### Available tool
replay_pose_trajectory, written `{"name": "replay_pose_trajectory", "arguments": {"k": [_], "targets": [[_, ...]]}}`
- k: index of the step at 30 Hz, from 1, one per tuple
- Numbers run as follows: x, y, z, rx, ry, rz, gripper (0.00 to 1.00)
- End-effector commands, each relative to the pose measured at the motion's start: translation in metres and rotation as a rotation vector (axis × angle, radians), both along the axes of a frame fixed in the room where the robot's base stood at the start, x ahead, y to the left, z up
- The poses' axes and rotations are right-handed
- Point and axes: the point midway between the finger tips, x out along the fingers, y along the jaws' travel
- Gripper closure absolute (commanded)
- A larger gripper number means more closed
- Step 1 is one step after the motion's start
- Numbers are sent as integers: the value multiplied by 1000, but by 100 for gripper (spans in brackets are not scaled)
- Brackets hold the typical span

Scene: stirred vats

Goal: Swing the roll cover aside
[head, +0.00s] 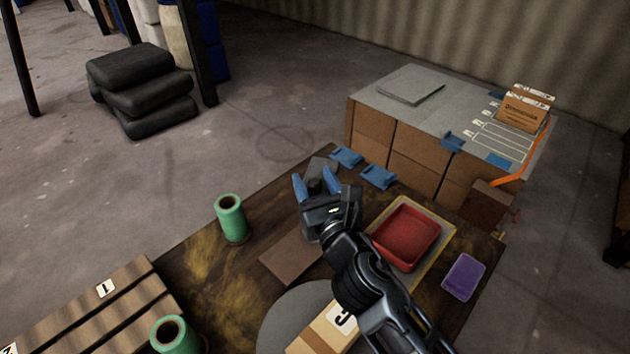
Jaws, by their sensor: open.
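My gripper (314,184) is over the far part of the dark wooden table, with its blue fingers open and pointing away. A dark grey block-like thing (318,167) shows between and just beyond the fingertips. I cannot tell whether the fingers touch it, or whether it is the roll cover. Its lower part is hidden by my gripper. A green roll (231,222) stands upright on the table to the left of my gripper. A second green roll (173,337) stands at the bottom edge of the view. No cover can be made out on either roll.
A red tray (407,238) and a purple block (463,277) lie right of my arm. Blue pieces (378,177) lie at the table's far edge. A slatted wooden rack (95,318) is at lower left. A brown flat board (290,262) lies left of my arm.

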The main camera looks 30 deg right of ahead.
Motion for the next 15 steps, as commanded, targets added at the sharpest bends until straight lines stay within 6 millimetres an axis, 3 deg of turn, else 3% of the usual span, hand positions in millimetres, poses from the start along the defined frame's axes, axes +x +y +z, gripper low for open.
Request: {"name": "replay_pose_trajectory", "arguments": {"k": [2,15], "targets": [[0,0,0,0,0,0,48],[0,0,0,1,0,0,90]]}}
